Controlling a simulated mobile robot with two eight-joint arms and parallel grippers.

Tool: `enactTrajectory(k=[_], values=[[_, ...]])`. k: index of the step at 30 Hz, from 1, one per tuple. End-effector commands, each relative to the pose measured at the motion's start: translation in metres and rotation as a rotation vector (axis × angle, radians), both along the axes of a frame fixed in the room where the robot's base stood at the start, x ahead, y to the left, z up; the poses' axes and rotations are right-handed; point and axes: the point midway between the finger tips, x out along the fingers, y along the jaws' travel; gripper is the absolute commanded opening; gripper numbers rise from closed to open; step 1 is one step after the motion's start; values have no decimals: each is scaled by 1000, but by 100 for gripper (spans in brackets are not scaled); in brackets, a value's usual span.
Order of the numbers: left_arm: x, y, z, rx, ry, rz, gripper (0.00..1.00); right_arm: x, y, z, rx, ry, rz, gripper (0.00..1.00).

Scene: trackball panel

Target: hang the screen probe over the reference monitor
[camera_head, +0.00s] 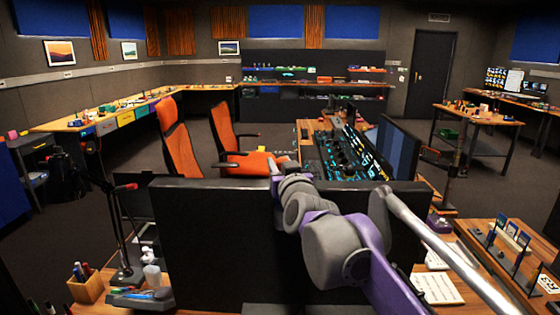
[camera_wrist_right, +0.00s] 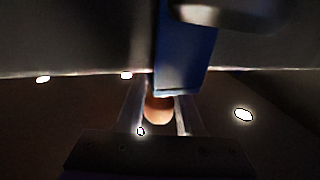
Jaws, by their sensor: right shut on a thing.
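A wide black panel (camera_head: 215,245), which looks like the back of the reference monitor, stands upright in the front centre of the head view. My right arm reaches from the lower right to its top edge. My right gripper (camera_head: 276,168) is small and partly hidden at that edge. In the right wrist view my gripper's fingers (camera_wrist_right: 160,108) are shut around a piece with a rounded orange-brown part (camera_wrist_right: 158,109) and a flat blue part, apparently the screen probe (camera_wrist_right: 182,55). I cannot tell whether the probe touches the monitor. My left gripper is not in view.
Behind the panel are orange chairs (camera_head: 176,145) and a lit console (camera_head: 345,150), with another dark monitor (camera_head: 397,148) at its right. A thin stand (camera_head: 122,225) and a pen box (camera_head: 86,286) are at the left. A pale rod (camera_head: 440,245) crosses the right front.

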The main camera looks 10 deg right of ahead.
Motion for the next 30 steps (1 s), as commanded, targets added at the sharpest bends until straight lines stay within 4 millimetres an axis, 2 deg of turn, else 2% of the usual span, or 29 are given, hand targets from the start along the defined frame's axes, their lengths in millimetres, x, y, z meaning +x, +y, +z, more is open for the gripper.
enactTrajectory(k=[11,12,18,26,30], values=[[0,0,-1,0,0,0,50,0,0,-2,0,-1,0,0],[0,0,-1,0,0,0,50,0,0,-2,0,-1,0,37],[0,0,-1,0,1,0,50,0,0,-2,0,-1,0,71],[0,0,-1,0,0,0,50,0,0,-3,0,1,0,71],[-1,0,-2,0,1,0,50,-8,0,-3,-1,0,1,71]])
